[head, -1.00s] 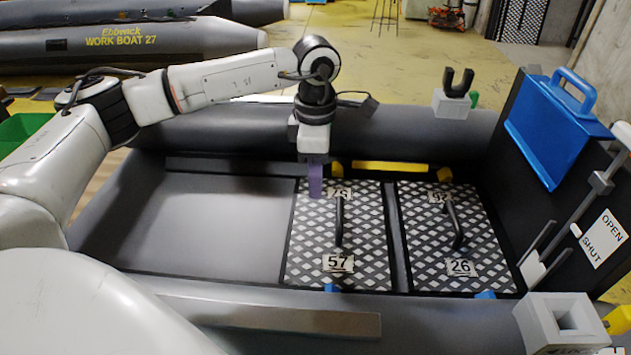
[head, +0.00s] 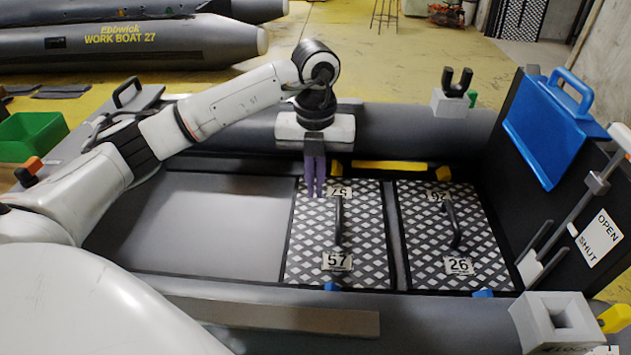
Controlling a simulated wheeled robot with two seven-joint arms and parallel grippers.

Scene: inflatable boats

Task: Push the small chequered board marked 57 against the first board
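The small chequered board marked 57 (head: 362,235) lies flat in the boat's floor, with a black handle and number plates. The first board, marked 26 (head: 480,235), lies to its right, also chequered with a black handle. A narrow dark and grey gap shows between the two boards. My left gripper (head: 315,193) points down at the far left corner of board 57, its two purple fingers close together with nothing seen between them. The fingers cover part of the far plate. I cannot tell whether the tips touch the board. My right gripper is not in view.
Bare grey floor (head: 215,225) lies left of board 57. The boat's grey tubes (head: 225,140) run along the far and near sides. A black upright panel with a blue handled piece (head: 550,125) stands at the right. A green bin (head: 32,135) is at far left.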

